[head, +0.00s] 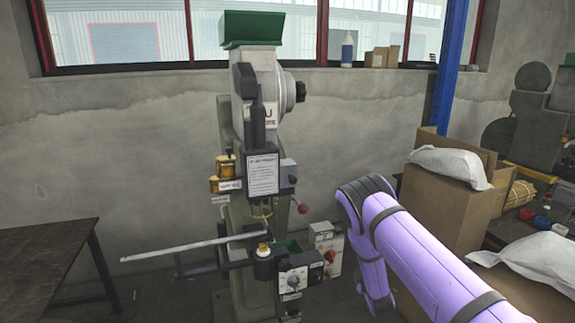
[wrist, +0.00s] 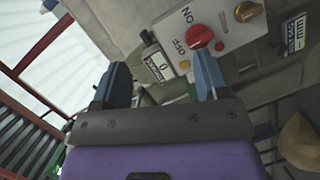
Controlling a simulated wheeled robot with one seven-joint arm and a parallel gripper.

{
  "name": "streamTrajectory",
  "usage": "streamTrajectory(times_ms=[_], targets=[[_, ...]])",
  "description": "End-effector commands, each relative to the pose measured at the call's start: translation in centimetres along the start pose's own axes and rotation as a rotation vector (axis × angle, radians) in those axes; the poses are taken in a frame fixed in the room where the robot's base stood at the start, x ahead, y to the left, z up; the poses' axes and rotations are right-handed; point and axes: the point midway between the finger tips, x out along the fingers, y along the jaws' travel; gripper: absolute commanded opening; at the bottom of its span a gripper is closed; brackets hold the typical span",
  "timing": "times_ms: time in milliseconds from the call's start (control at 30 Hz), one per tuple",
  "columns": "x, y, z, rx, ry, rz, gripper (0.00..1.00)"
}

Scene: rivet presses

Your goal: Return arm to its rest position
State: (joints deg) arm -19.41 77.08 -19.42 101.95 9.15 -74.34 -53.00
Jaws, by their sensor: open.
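My gripper (wrist: 160,85) shows in the wrist view with its two dark fingers apart and nothing between them. In the head view my purple arm reaches in from the lower right, bends at a dark joint and points down; my gripper cannot be made out there. The rivet press (head: 262,150) stands upright left of my arm, with a green top and a printed label on its front.
A dark table (head: 45,260) stands at the left. A long metal bar (head: 190,247) sticks out left from the press. Cardboard boxes (head: 440,205) with a white sack (head: 450,167) stand right of my arm. A blue post (head: 448,65) rises behind them.

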Motion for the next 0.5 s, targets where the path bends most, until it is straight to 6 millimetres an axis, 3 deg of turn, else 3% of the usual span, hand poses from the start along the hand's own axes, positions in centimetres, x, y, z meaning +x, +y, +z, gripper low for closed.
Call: streamTrajectory(times_ms=[33,267,500], targets=[[0.3,2.2,-0.5,0.036,-0.021,-0.005,0.68],[0.3,9.8,-2.3,0.201,-0.117,-0.060,0.68],[-1.5,17.5,-4.1,0.371,-0.199,-0.122,0.68]])
